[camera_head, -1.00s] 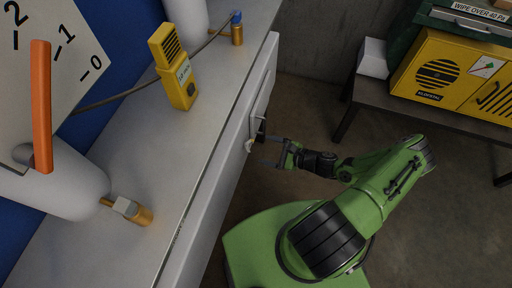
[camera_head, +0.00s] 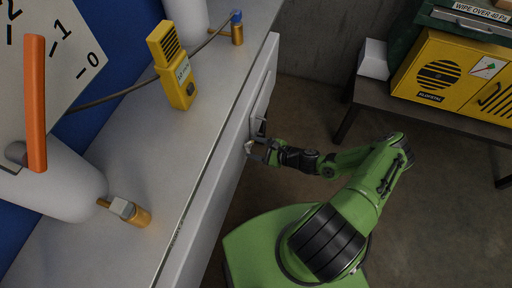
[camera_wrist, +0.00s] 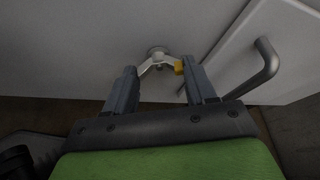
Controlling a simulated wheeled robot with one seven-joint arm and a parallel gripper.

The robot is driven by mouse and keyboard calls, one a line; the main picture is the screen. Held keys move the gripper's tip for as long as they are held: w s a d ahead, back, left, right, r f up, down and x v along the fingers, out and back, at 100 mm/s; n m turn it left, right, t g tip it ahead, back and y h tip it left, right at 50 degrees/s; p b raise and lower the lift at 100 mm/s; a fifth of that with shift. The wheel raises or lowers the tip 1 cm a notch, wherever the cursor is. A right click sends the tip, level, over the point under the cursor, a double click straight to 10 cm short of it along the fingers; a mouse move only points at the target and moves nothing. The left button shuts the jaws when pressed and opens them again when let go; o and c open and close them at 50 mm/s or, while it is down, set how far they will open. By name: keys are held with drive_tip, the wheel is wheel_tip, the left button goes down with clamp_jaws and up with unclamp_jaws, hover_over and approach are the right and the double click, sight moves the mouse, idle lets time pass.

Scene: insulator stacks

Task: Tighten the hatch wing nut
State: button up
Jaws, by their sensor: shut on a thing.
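The wing nut (camera_wrist: 157,60) shows in the wrist view as a pale, two-winged piece on the grey cabinet front, with a small yellow part (camera_wrist: 179,67) at its right wing. My gripper (camera_wrist: 160,74) has one finger on each side of it and is shut on its wings. In the head view my gripper (camera_head: 256,150) reaches the cabinet front at the upper right, and the nut there is small and mostly hidden by the fingers. The hatch (camera_wrist: 250,45) is a pale panel to the right of the nut and looks closed.
A grey bar handle (camera_wrist: 266,62) stands out from the hatch, right of my gripper. The cabinet top (camera_head: 150,160) carries a yellow handheld device (camera_head: 177,80) and brass fittings. A bench with a yellow box (camera_head: 440,70) stands at the right, with open floor between.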

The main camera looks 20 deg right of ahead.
drive_tip(key=m+g+y, duration=0.1)
drive_tip(key=m+g, duration=0.1)
drive_tip(key=m, duration=0.1)
drive_tip(key=shift+w+d, duration=0.1)
idle(0.4)
drive_tip(key=o, duration=1)
drive_tip(key=shift+o, duration=0.2)
drive_tip(key=p+v, duration=0.2)
drive_tip(key=v, duration=1.3)
drive_tip(key=shift+d, duration=0.4)
drive_tip(key=shift+r, duration=0.1)
